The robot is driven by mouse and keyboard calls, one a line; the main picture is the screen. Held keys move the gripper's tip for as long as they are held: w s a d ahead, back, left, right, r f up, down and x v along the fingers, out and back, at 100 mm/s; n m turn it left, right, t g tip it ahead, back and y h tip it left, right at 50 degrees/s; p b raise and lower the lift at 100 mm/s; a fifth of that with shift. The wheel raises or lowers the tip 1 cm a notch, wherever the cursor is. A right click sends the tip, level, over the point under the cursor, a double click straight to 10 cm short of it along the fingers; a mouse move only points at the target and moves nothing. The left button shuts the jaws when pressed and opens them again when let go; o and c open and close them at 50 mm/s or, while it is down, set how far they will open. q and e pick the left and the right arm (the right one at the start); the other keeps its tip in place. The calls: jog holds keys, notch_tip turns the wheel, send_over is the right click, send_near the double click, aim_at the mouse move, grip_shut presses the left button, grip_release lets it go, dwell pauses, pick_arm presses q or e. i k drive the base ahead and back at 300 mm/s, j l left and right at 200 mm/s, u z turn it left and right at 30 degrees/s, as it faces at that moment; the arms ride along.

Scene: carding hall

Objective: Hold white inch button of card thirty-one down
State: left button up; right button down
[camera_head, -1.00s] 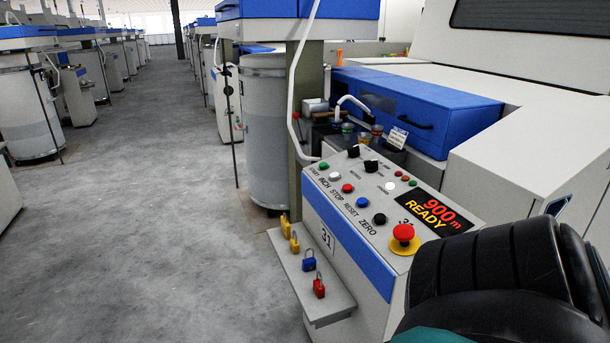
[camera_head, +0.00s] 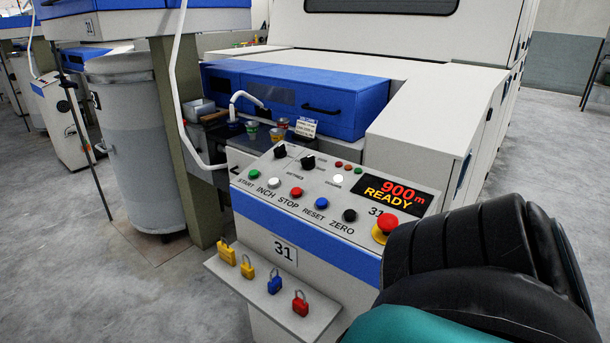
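The control panel of card thirty-one (camera_head: 337,198) stands in front of me, with a "31" plate (camera_head: 284,251) on its front. The white inch button (camera_head: 274,183) sits above the word INCH, between the green start button (camera_head: 254,174) and the red stop button (camera_head: 296,192). Nothing touches it. The display (camera_head: 395,190) reads 900 m READY. A black padded arm part of mine fills the lower right. Neither gripper shows in this view.
A red emergency stop knob (camera_head: 387,226) is at the panel's right end, close to my arm. A shelf (camera_head: 232,274) with yellow, blue and red padlocks (camera_head: 300,303) juts out below. A grey can (camera_head: 140,150) and a green post (camera_head: 184,130) stand left.

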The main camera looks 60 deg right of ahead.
aim_at(273, 182)
jog(key=i+z, duration=0.25)
jog(key=z, duration=0.2)
jog(key=i+z, duration=0.3)
jog(key=z, duration=0.15)
jog(key=i+j+z, duration=0.2)
jog(key=z, duration=0.25)
jog(key=i+j+z, duration=0.25)
jog(key=z, duration=0.2)
jog(key=i+j+z, duration=0.15)
jog(key=j+z, duration=0.25)
jog(key=i+j+z, duration=0.15)
jog(key=j+z, duration=0.15)
jog(key=i+j+z, duration=0.25)
jog(key=j, duration=0.15)
jog(key=k, duration=0.1)
